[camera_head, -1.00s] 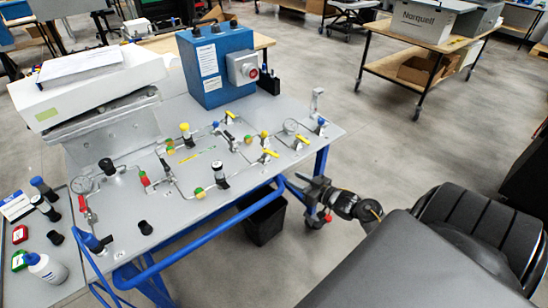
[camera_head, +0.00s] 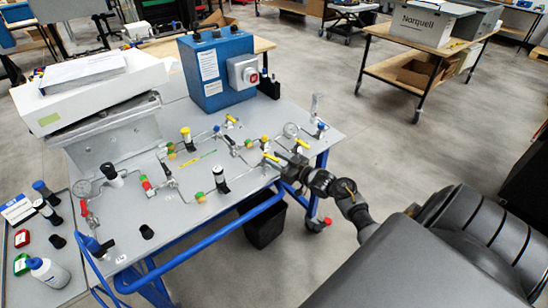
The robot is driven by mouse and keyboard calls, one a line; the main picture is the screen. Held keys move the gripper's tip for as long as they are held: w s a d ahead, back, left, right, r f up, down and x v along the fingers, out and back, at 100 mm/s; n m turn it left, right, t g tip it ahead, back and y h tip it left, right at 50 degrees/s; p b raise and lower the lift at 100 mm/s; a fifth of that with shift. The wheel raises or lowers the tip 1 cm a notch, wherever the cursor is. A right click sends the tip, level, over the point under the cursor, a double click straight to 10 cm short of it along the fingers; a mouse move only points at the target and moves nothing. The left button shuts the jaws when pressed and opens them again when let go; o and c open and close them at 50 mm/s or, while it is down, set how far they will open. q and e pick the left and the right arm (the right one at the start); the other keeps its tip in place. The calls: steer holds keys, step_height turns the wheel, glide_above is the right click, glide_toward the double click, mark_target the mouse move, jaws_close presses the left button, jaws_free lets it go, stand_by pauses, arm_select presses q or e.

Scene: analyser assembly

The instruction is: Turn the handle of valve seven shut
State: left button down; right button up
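A grey panel table (camera_head: 165,215) carries thin tubing and several small valves with yellow, red and blue handles. No valve number is legible, so I cannot tell which is valve seven. My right gripper (camera_head: 283,167) is at the panel's right edge, its fingertips close beside a yellow valve handle (camera_head: 270,157). I cannot tell whether the fingers touch or enclose that handle, or whether they are open. Another yellow handle (camera_head: 301,142) stands just beyond, near a round gauge (camera_head: 290,130). My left gripper is out of view.
A blue box (camera_head: 212,75) with a red button stands at the panel's back. A white instrument (camera_head: 95,90) is at the back left. Bottles and coloured pieces lie on a side table (camera_head: 65,265) at left. A blue rail (camera_head: 200,243) runs along the front. A black bin (camera_head: 264,222) stands below.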

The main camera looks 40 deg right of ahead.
steer(key=shift+w+a, duration=0.15)
steer(key=shift+w, duration=0.4)
jaws_close()
steer(key=shift+a+r+m+h+p, duration=0.3)
steer(key=shift+m+h+p, duration=0.3)
steer(key=shift+h+p, duration=0.4)
steer(key=h, duration=0.1)
steer(key=m+p, duration=0.1)
steer(key=h, duration=0.1)
steer(key=shift+a+f+m+h, duration=0.25)
steer(key=shift+m+h, duration=0.05)
steer(key=shift+m, duration=0.1)
